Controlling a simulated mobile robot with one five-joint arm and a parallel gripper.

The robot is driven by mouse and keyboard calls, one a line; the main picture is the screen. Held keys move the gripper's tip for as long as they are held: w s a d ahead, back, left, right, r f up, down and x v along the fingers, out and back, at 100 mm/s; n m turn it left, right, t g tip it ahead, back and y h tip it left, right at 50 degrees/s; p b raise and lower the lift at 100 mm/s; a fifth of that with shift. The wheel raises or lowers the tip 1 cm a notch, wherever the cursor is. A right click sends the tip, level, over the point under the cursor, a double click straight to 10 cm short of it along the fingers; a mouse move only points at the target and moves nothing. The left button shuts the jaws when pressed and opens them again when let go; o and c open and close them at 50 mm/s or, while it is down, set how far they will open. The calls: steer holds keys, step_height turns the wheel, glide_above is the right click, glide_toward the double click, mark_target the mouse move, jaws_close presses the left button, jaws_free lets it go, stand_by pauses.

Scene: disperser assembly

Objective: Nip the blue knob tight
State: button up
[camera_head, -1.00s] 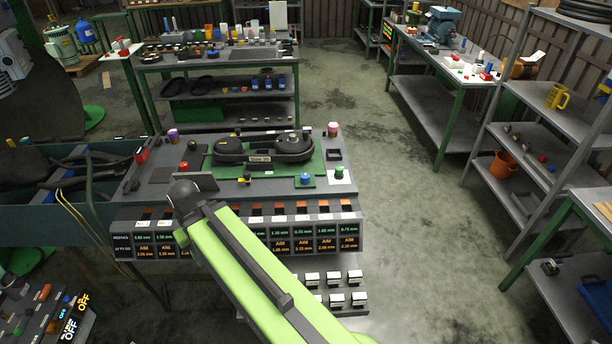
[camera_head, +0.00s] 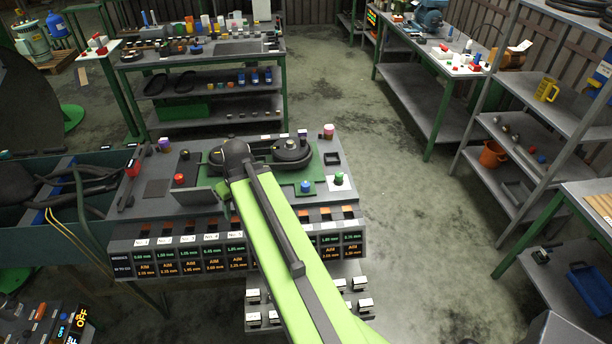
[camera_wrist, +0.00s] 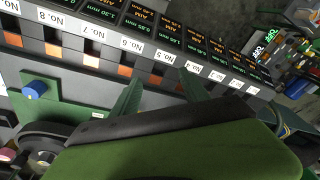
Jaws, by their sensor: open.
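The blue knob (camera_head: 306,186) sits on a small green plate on the front right of the sloped console, left of a green knob (camera_head: 339,178). In the wrist view the blue knob (camera_wrist: 35,90) is at the left, on the green panel beside the number labels. My gripper (camera_wrist: 160,88) shows as two dark green fingers spread apart, with nothing between them. The knob lies well to the left of both fingers and is not touched. In the head view my green arm reaches over the console and hides most of the gripper.
A row of displays (camera_head: 240,256) with number labels runs along the console's front edge. A black round part (camera_head: 291,151) stands behind the knob. A red knob (camera_head: 179,180) is at the left. The floor right of the console is clear.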

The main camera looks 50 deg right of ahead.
steer(key=s+d+r+m+t+p, duration=0.1)
steer(key=s+d+r+p, duration=0.15)
steer(key=d, duration=0.55)
steer(key=s+d+r+p, duration=0.15)
steer(key=d+r, duration=0.25)
steer(key=d, duration=0.4)
steer(key=t+h+p, duration=0.1)
steer(key=h+p, duration=0.1)
glide_toward(306, 184)
steer(key=shift+m, duration=0.4)
steer(key=b+x, duration=0.9)
steer(key=b, duration=0.8)
steer(key=shift+s+a, duration=0.1)
steer(key=shift+r, duration=0.1)
steer(key=shift+c, duration=0.4)
